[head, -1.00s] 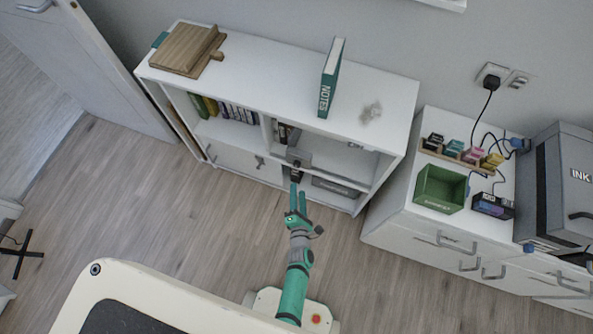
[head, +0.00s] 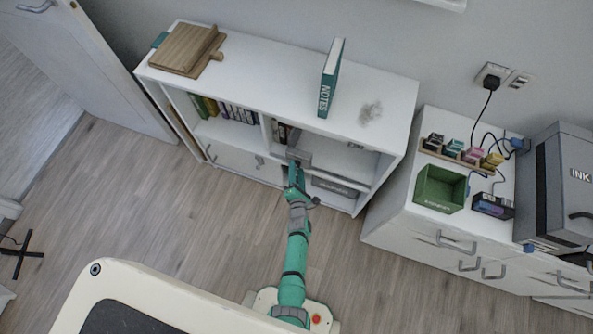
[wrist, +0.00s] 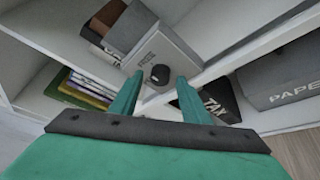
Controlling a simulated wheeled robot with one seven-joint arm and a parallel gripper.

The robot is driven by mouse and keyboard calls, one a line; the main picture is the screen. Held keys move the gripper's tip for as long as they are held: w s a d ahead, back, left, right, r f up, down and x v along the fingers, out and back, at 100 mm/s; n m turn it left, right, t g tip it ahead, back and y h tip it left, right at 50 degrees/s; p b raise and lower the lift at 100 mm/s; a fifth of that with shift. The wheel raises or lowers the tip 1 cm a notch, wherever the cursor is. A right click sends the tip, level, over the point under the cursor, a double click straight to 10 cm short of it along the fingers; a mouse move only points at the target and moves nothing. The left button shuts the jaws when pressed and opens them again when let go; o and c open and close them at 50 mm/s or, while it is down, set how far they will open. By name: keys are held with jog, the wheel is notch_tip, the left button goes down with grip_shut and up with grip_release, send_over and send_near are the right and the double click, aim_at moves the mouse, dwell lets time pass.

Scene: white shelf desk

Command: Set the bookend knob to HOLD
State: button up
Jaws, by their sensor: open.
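The grey bookend (wrist: 168,48) stands in the shelf, with dark and brown books beside it. Its round black knob (wrist: 160,74) is on the near face in the wrist view. In the head view the bookend (head: 300,157) shows just beyond my gripper (head: 292,170), which hides the knob.
The white shelf desk (head: 240,75) encloses the bookend with boards and uprights. Below right in the wrist view are a black box marked TAX (wrist: 218,100) and a grey box marked PAPER (wrist: 280,78).

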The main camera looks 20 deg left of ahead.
jog(key=c, duration=1.1)
jog(key=shift+o, duration=0.2)
jog(key=shift+f+m, duration=0.1)
jog(key=shift+m, duration=0.2)
jog(key=shift+f+m+t+y, duration=0.15)
jog(key=shift+m+t+y, duration=0.35)
jog(key=shift+m, duration=0.65)
jog(key=shift+f+m+t+y, duration=0.1)
jog(key=shift+m+t+y, duration=0.35)
jog(key=shift+m, duration=0.7)
jog(key=shift+m+t, duration=0.45)
jog(key=shift+m, duration=0.35)
